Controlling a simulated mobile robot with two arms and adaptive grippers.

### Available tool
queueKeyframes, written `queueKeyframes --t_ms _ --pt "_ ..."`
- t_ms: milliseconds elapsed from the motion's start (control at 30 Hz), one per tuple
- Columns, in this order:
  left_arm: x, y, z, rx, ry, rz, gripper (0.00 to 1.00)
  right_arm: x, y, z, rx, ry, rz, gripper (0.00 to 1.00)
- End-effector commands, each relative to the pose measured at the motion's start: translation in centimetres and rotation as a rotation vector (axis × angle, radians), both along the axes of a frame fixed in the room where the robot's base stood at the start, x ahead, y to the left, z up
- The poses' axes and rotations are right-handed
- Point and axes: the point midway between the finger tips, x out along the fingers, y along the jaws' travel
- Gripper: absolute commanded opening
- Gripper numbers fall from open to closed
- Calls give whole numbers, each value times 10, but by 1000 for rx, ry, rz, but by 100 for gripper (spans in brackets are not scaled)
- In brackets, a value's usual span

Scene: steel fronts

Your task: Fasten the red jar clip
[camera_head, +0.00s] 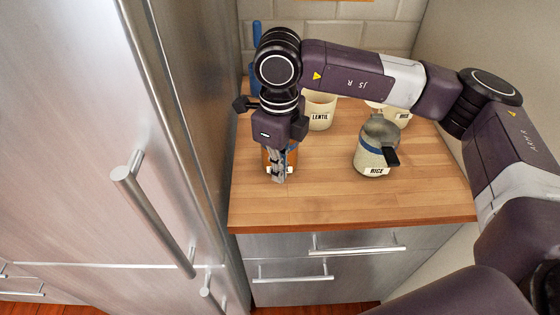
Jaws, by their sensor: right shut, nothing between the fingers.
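My right gripper (279,178) points down over the wooden counter at its left side. Its fingers are together and hold nothing. Directly behind and around the fingers is a jar with orange-red contents (267,160) and a pale label low on its front. The gripper hides most of this jar, so I cannot tell whether its clip is open or fastened, or whether the fingers touch it. My left gripper is not in view.
A canister labelled LENTIL (320,113) and another pale canister (402,117) stand at the back. A blue object (256,35) rises behind my arm. The counter (325,205) is clear at the front. A tall steel front (75,130) borders it on the left.

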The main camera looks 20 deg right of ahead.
Motion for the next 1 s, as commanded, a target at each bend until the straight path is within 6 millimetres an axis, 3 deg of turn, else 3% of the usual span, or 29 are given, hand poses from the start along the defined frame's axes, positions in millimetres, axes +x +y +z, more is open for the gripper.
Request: queueKeyframes --t_ms 1000 --pt "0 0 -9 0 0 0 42 11 -4 -1 -1 -1 0 0"
